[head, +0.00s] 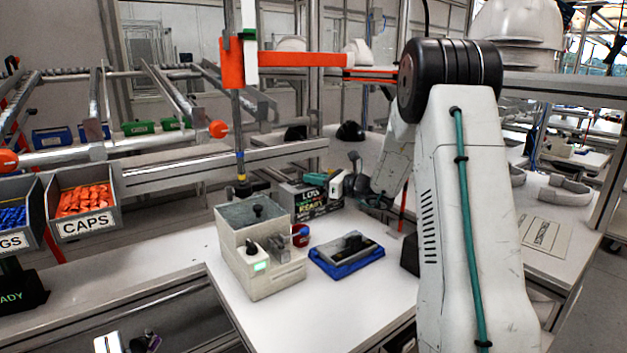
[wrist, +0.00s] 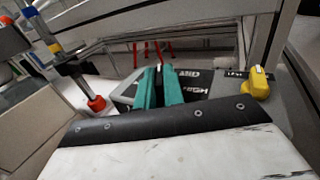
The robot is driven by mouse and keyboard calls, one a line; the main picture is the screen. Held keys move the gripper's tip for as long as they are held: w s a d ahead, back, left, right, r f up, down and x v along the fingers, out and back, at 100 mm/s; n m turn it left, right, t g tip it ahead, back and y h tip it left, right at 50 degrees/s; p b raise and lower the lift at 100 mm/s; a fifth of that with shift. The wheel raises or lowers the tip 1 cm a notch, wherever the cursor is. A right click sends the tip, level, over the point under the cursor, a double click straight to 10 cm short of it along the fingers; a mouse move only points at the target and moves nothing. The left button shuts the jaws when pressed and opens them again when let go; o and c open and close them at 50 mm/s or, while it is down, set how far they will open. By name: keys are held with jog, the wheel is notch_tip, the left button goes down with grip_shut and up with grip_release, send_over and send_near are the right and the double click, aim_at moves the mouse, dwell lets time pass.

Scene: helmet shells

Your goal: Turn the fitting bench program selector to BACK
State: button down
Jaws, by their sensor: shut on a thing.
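The fitting bench program selector panel (head: 318,203) is a dark box with white and green lettering on the bench, behind the beige machine. It also shows in the wrist view (wrist: 215,80), where part of a word and "HIGH" are readable. My gripper (head: 316,180) has teal fingers and reaches the panel from the right. In the wrist view my gripper (wrist: 160,82) is shut on a narrow dark piece at the panel, seemingly the selector knob. The fingers hide most of it, so its pointing direction cannot be told. A separate yellow knob (wrist: 258,82) sits to the right.
The beige machine (head: 258,250) stands left of the panel, with a red-and-blue round item (head: 300,236) beside it. A blue tray with a dark device (head: 347,255) lies in front. An orange arm (head: 300,60) hangs above.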

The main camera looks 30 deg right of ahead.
jog(key=c, duration=1.5)
grip_release()
jog(key=shift+r, duration=0.3)
notch_tip(320, 180, up, 3)
jog(key=shift+f, duration=0.1)
jog(key=s+a, duration=0.2)
jog(key=s, duration=0.5)
jog(key=s+a+r, duration=0.1)
jog(key=s+a, duration=0.1)
jog(key=s, duration=0.6)
jog(key=shift+s+a+r, duration=0.2)
jog(key=shift+a+r, duration=0.05)
jog(key=shift+r, duration=0.05)
